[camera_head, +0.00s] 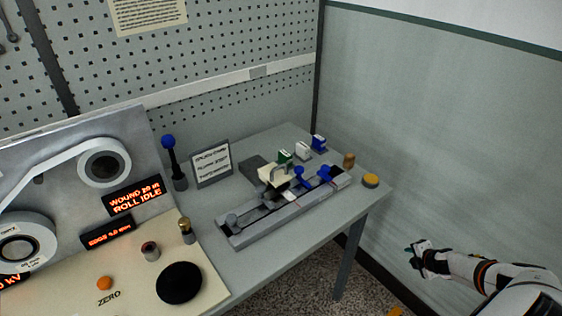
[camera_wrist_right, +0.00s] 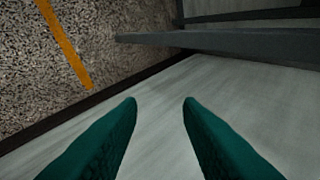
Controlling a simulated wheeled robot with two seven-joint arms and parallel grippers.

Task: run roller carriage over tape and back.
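A long grey splicing fixture (camera_head: 283,212) lies on the grey table in the head view. My right gripper (camera_head: 410,250) is right of the table, away from the fixture. In the right wrist view its green fingers (camera_wrist_right: 160,102) are apart with nothing between them. My left gripper is out of view.
A slanted console with a white roll (camera_head: 104,162), orange displays and a black knob (camera_head: 179,283) stands at left. A blue-topped lever (camera_head: 168,143) and a sign (camera_head: 211,163) stand behind.

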